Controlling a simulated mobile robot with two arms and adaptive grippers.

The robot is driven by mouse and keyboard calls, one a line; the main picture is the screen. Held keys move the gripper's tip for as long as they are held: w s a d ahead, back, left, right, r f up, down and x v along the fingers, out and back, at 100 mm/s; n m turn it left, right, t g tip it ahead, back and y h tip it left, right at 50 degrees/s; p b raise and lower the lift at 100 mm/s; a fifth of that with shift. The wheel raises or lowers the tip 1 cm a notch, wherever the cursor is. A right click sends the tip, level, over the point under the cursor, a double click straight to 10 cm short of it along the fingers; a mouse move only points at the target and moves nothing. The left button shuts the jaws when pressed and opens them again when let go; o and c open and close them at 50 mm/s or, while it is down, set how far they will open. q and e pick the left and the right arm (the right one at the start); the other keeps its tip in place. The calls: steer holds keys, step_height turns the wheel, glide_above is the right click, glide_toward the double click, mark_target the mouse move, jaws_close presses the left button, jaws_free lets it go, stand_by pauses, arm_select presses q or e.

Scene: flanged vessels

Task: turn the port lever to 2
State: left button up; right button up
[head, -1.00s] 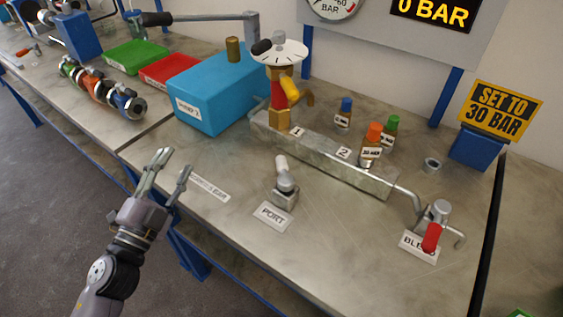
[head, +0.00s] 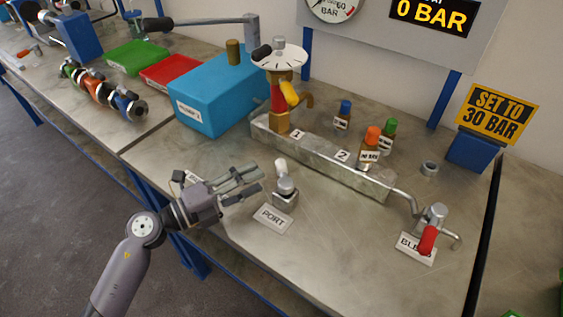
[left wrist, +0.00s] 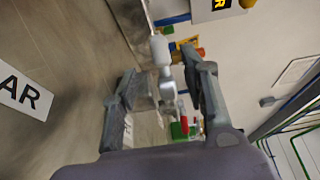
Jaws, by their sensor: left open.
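The port lever (head: 284,187) stands on the table behind its PORT label (head: 272,219). Its pale handle (head: 281,167) points up and slightly left, toward the side of the block marked 1 (head: 297,134); the mark 2 (head: 343,156) is further right. My left gripper (head: 259,181) is open and empty, just left of the lever, with its fingers pointing at it. In the left wrist view the pale handle (left wrist: 160,50) appears between the open fingertips (left wrist: 163,72). I see no contact. My right gripper is not in view.
A blue pump box (head: 205,95) stands at the back left. The red-handled bleed valve (head: 428,238) is at the right. The table front right of PORT is clear.

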mark_target(282, 167)
arm_select(q)
steer(key=x, duration=0.8)
steer(key=shift+w+d+p, duration=0.1)
steer(key=shift+w+p, duration=0.05)
steer(key=shift+p, duration=0.25)
jaws_close()
stand_by(0.3)
